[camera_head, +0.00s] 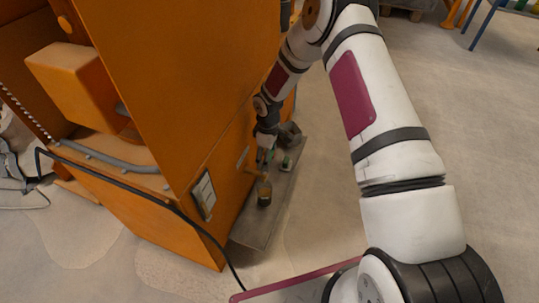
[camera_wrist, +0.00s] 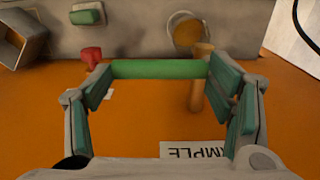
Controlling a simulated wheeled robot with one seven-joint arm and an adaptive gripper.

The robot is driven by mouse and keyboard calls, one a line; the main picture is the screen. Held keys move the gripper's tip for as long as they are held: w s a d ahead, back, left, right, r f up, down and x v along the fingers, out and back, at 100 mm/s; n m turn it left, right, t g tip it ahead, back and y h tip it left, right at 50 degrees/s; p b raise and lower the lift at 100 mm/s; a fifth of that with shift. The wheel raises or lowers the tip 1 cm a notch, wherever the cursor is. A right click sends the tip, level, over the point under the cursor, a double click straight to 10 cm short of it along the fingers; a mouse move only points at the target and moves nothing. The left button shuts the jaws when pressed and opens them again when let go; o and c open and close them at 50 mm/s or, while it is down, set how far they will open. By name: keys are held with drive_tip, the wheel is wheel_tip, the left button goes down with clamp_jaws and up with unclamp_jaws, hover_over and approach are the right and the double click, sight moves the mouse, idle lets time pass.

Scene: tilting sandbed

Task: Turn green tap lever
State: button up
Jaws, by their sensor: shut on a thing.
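The green tap lever (camera_wrist: 159,69) is a straight green bar lying across the wrist view, in front of the orange wall. My gripper (camera_wrist: 165,84) has one teal-padded finger at each end of the bar and is shut on it lengthwise. In the head view my gripper (camera_head: 266,152) is low beside the orange machine, above a grey ledge; the lever itself is hard to make out there. A brown spout or handle (camera_wrist: 201,78) stands just behind the bar's right end. A red lever (camera_wrist: 92,57) shows by the left finger.
The grey ledge (camera_head: 250,232) holds a cup (camera_head: 264,196) with yellowish-brown contents, a green block (camera_wrist: 87,14) and a grey open box (camera_wrist: 18,38). The orange machine (camera_head: 185,95) stands close on the left. A black cable (camera_head: 150,196) hangs along it.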

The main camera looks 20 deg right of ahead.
drive_tip(key=shift+s+d+f, duration=0.1)
drive_tip(key=shift+f, duration=0.15)
drive_tip(key=o, duration=1.7)
drive_tip(key=shift+f, duration=0.1)
drive_tip(key=shift+r, duration=0.25)
drive_tip(key=shift+r, duration=0.35)
wheel_tip(320, 180, up, 11)
